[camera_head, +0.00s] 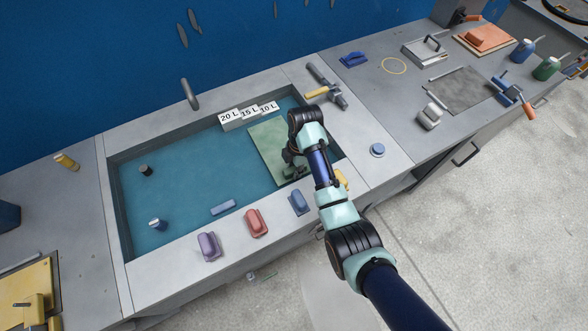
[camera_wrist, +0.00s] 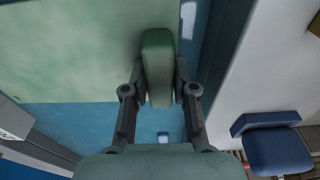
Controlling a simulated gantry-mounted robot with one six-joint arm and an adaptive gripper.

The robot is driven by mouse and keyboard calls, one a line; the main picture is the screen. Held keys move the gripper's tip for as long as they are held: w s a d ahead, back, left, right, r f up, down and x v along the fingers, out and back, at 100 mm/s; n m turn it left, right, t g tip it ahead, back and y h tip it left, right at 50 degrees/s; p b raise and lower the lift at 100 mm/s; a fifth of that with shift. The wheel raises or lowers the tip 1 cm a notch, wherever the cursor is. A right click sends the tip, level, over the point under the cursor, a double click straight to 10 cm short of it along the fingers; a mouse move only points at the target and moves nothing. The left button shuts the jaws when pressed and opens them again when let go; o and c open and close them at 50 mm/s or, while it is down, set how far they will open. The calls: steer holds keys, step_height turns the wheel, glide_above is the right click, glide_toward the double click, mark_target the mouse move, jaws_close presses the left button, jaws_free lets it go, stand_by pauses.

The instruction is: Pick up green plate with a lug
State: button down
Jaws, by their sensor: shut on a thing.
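The pale green plate (camera_head: 266,143) is in the teal basin, on its right side, below the white number cards. Its darker green lug (camera_wrist: 158,62) stands up near one edge of the plate. My gripper (camera_wrist: 159,82) is shut on the lug, one finger on each side of it. In the head view my gripper (camera_head: 291,160) is at the right part of the plate, and my arm hides the plate's right edge. I cannot tell whether the plate is clear of the basin floor.
Purple (camera_head: 208,246), red (camera_head: 256,222) and blue (camera_head: 299,202) handled blocks stand on the basin's front rim. The cards (camera_head: 249,113) stand at the back, with a hammer-like tool (camera_head: 327,92) on the right rim. The basin's left and middle are mostly open.

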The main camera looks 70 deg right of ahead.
step_height(320, 180, up, 17)
steer(key=p, duration=1)
steer(key=shift+f, duration=0.15)
